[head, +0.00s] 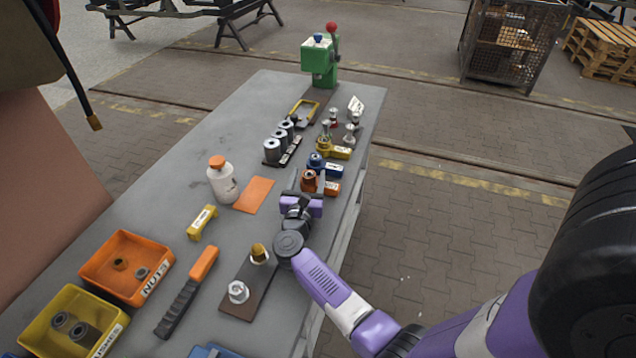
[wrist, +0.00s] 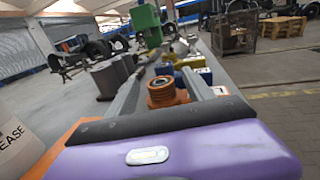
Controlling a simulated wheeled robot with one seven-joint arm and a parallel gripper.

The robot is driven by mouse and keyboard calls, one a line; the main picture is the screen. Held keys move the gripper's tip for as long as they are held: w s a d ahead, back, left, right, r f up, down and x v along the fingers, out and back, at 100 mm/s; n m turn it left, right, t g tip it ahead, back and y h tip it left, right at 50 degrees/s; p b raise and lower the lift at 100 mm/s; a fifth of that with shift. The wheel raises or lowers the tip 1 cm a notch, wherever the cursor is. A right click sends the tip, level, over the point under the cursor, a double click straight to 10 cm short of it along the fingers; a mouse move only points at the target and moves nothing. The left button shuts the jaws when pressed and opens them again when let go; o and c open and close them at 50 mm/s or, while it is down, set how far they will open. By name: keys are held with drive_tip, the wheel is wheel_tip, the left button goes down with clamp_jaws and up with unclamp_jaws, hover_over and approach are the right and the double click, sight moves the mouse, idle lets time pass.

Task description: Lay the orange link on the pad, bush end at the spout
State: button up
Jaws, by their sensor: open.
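The orange link (head: 332,188) lies near the bench's right edge, first in a row with a blue and a yellow link. Its bush end also shows in the wrist view (wrist: 162,92), upright between my fingers. My gripper (head: 308,180) is open, one finger on each side of that bush end; I cannot tell if either touches it. The orange pad (head: 254,195) is flat, bare and left of my gripper. The white grease bottle (head: 223,184) with an orange top stands at the pad's left end; its spout is too small to make out.
The blue link (head: 333,170) and yellow link (head: 340,153) lie just beyond. Grey bushes (head: 279,146) stand to their left. A yellow piece (head: 202,222), an orange-handled tool (head: 190,286) and orange (head: 110,292) and yellow (head: 45,347) bins lie nearer. A green press (head: 318,62) stands at the far end.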

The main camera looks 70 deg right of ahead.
drive_tip(key=shift+w+d, duration=0.15)
drive_tip(key=shift+d, duration=0.35)
clamp_jaws()
idle(1.1)
